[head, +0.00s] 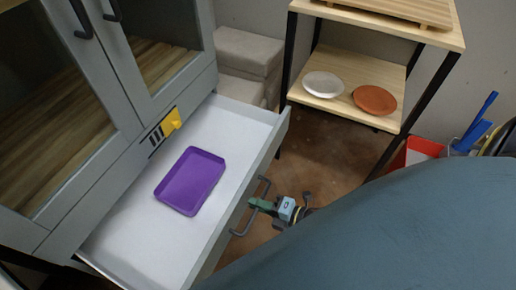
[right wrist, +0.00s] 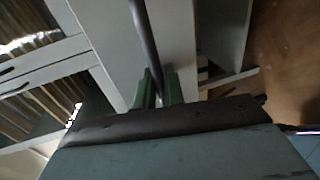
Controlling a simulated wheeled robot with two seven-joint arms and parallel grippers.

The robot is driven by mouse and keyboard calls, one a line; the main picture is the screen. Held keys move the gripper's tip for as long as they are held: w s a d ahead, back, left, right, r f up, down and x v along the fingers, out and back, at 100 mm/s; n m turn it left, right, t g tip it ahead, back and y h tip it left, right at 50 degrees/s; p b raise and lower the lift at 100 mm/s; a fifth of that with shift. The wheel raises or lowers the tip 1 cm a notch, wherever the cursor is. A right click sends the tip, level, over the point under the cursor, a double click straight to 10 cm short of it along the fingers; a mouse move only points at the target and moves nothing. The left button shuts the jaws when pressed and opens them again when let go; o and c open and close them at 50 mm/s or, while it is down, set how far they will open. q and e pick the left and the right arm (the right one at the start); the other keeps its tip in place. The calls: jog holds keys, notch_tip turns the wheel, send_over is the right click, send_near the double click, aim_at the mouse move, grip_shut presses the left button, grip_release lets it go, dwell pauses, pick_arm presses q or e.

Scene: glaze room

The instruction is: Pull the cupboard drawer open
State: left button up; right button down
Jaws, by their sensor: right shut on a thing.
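The cupboard (head: 95,110) is grey with glass doors and fills the left of the head view. Its drawer (head: 240,115) is pulled well out, and a purple tray (head: 191,181) lies inside it. The drawer's dark bar handle (head: 240,232) is on the front panel. My right gripper (head: 256,204) is at the handle, shut on its bar. In the right wrist view the handle (right wrist: 146,45) runs between the green fingers of my right gripper (right wrist: 158,88). My left gripper is not in view.
A wooden shelf rack (head: 335,107) with a white plate (head: 323,84) and a terracotta plate (head: 374,99) stands at the back right. Grey blocks (head: 245,50) are stacked behind the drawer. A red bin (head: 410,153) stands at right. Brown floor (head: 318,140) shows between drawer and rack.

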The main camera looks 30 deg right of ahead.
jog(key=c, duration=1.6)
grip_release()
